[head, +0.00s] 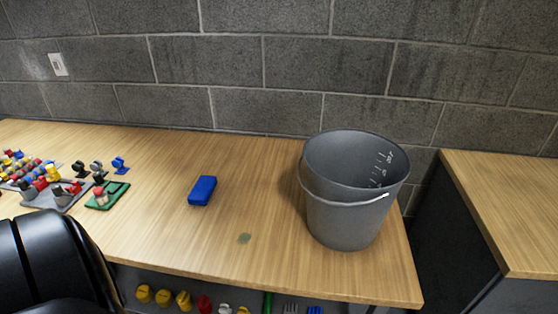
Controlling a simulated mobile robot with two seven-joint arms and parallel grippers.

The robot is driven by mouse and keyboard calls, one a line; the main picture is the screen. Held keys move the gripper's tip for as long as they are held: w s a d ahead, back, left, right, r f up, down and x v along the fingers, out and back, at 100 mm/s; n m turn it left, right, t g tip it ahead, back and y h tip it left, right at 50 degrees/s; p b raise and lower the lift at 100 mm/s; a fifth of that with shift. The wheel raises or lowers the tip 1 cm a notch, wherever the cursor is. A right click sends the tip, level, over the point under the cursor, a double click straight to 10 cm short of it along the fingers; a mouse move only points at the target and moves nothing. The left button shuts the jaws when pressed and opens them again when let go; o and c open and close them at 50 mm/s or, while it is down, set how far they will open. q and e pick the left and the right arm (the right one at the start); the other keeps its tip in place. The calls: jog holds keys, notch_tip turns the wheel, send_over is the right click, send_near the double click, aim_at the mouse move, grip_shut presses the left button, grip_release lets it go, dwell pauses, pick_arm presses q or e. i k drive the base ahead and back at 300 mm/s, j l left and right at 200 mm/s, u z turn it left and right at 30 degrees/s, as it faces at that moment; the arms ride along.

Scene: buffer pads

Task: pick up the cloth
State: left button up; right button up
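A small blue rectangular block-like item (202,190) lies on the wooden table, left of the grey bucket. It may be the folded cloth, but I cannot tell its material. No other cloth shows on the table, and most of the bucket's inside is hidden. Neither of my grippers is in view. A black part, probably of my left arm, fills the lower left corner.
A grey bucket (345,222) with a wire handle stands near the table's right end. A second wooden surface (510,215) lies right.

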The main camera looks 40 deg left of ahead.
aim_at(203, 188)
jog(key=u, duration=1.95)
